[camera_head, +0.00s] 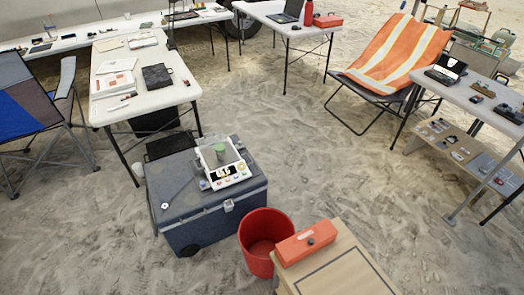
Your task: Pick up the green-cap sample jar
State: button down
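The green-cap sample jar (220,149) stands upright on the white scale-like device (233,179) on top of the grey-blue cooler (213,213). Its cap is green; its body is small and pale in this view. My gripper does not show in the head view, so its place relative to the jar cannot be told.
A red bucket (247,243) stands on the sand right of the cooler. A wooden crate (355,280) with a red-orange box (304,243) is beside it. White tables (130,66), an orange-striped chair (390,50) and a blue chair (30,105) surround open sand in the middle.

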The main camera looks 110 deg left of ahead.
aim_at(221, 156)
jog(key=u, duration=3.95)
jog(key=i+j+z, duration=0.15)
jog(key=i, duration=0.45)
jog(key=i+j+z, duration=0.1)
jog(key=i+j, duration=0.3)
jog(key=i, duration=0.15)
jog(key=i+j+z, duration=0.15)
jog(key=i+j, duration=0.2)
jog(key=i, duration=0.25)
jog(key=i+j+z, duration=0.1)
jog(key=i+j, duration=0.35)
jog(key=i, duration=0.1)
